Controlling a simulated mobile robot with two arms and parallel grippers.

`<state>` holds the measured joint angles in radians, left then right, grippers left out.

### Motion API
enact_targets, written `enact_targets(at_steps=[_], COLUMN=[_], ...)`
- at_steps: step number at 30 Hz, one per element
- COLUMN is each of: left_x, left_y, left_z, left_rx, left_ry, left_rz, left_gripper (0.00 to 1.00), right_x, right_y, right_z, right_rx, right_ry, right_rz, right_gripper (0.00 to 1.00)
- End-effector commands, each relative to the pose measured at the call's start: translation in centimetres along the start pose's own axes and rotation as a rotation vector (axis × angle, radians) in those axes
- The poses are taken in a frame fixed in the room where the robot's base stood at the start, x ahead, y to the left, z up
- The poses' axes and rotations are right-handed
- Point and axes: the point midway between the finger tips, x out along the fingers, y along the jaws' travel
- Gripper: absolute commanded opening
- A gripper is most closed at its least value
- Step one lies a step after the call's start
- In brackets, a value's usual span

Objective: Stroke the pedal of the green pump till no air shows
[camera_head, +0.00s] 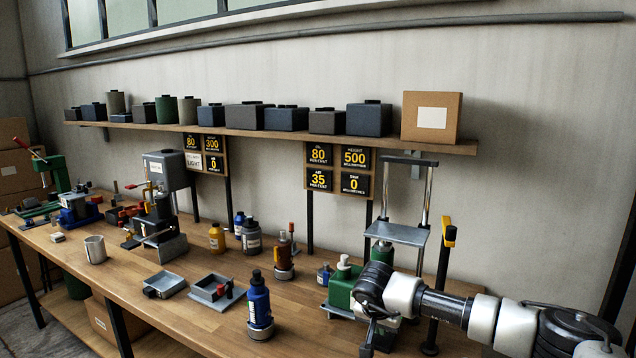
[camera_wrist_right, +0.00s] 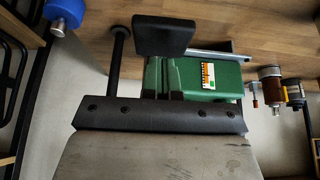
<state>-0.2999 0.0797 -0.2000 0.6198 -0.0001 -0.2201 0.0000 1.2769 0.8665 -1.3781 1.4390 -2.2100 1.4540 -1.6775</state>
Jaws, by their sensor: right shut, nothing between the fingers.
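The green pump (camera_head: 345,286) stands at the right of the bench, partly hidden by my right arm. It also shows in the wrist view as a green body (camera_wrist_right: 212,76) with a small striped label. A black pad (camera_wrist_right: 165,36) shows by the pump there; I cannot tell whether it is the pedal or part of my gripper. My right gripper (camera_head: 371,336) is shut and empty, low at the pump's front; contact with the pedal cannot be made out. The sign behind reads air 35 percent (camera_head: 318,180), with oil 80, height 500 and step 0. My left gripper is not seen.
A lift with a grey platform (camera_head: 397,235) stands behind the pump. A black post with a yellow top (camera_head: 447,238) is close to my right arm. A blue bottle (camera_head: 259,306) and an open grey tray (camera_head: 215,291) are to the left.

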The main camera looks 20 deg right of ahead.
Motion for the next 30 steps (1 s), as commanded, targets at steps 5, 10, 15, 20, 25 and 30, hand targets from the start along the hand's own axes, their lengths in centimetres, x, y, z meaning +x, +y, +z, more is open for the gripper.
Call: enact_targets(at_steps=[5,10,15,20,25,30], left_x=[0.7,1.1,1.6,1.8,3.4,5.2], left_y=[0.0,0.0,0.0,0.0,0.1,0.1], left_z=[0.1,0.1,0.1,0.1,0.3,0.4], left_rx=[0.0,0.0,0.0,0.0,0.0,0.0], left_ry=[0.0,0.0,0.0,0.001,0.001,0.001], left_rz=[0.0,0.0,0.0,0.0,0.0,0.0], left_gripper=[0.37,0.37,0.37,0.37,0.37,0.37], right_x=[0.8,1.4,2.0,2.3,4.3,6.7], right_y=[0.0,0.0,0.0,0.0,0.0,0.1], right_z=[0.5,0.8,1.1,1.2,1.9,2.7], right_rx=[0.0,0.0,0.0,0.0,0.0,0.0], right_ry=[0.0,0.0,0.0,-0.001,-0.001,0.0], right_rz=[0.0,0.0,0.0,0.001,0.003,0.002], right_gripper=[0.0,0.0,0.0,0.0,0.0,0.0])
